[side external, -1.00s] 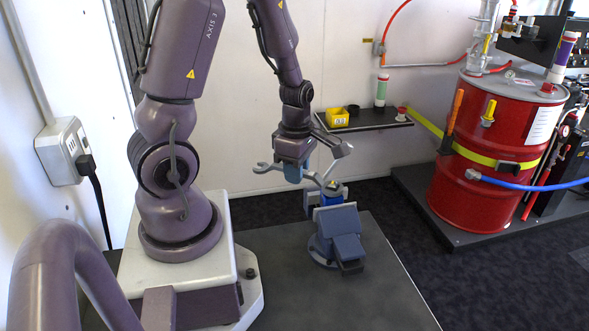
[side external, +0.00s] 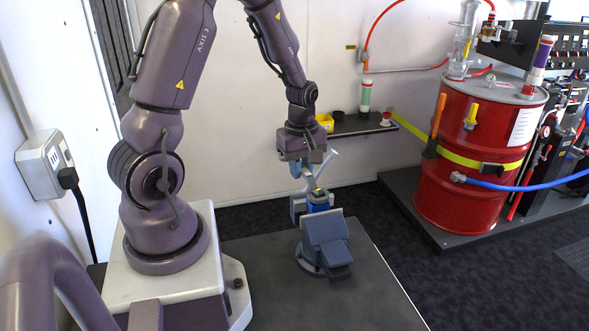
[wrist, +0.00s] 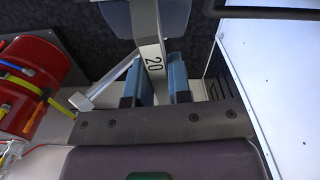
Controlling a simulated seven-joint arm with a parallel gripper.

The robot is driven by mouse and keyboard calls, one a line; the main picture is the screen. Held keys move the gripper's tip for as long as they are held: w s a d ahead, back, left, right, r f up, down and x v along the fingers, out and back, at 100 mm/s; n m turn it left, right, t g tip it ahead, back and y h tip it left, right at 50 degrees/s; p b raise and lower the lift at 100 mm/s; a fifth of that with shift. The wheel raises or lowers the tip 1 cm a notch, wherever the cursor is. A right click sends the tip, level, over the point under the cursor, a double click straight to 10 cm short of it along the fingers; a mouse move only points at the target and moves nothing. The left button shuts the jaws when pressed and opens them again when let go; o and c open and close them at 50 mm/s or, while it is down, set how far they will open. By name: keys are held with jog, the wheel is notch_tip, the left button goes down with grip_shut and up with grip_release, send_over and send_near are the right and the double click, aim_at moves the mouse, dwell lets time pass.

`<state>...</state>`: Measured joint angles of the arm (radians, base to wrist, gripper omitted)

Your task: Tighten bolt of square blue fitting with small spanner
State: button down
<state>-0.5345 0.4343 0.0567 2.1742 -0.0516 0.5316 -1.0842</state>
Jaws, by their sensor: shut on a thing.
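A blue fitting (side external: 317,202) with a small yellowish top stands upright in the blue-grey vise (side external: 327,243) on the dark bench. My gripper (side external: 298,168) is above and slightly left of the fitting, pointing down. In the wrist view its two blue fingers (wrist: 159,75) are shut on a grey spanner (wrist: 152,45) marked 20. The spanner's far end runs out of the top of that view. A pale bar with a blocky end (wrist: 100,88) slants out beside the fingers; its joint is hidden. I cannot tell whether the spanner touches the fitting's bolt.
A red drum (side external: 470,160) with a yellow strap and blue hose stands at the right. The bench top (side external: 350,295) is clear in front of the vise.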

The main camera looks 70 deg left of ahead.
jog(key=w+m, duration=0.3)
jog(key=m, duration=0.1)
jog(key=shift+w+d, duration=0.1)
jog(key=shift+s+n, duration=0.65)
jog(key=shift+n, duration=0.05)
jog(key=shift+r, duration=0.25)
jog(key=shift+s+r, duration=0.1)
jog(key=shift+r, duration=2.65)
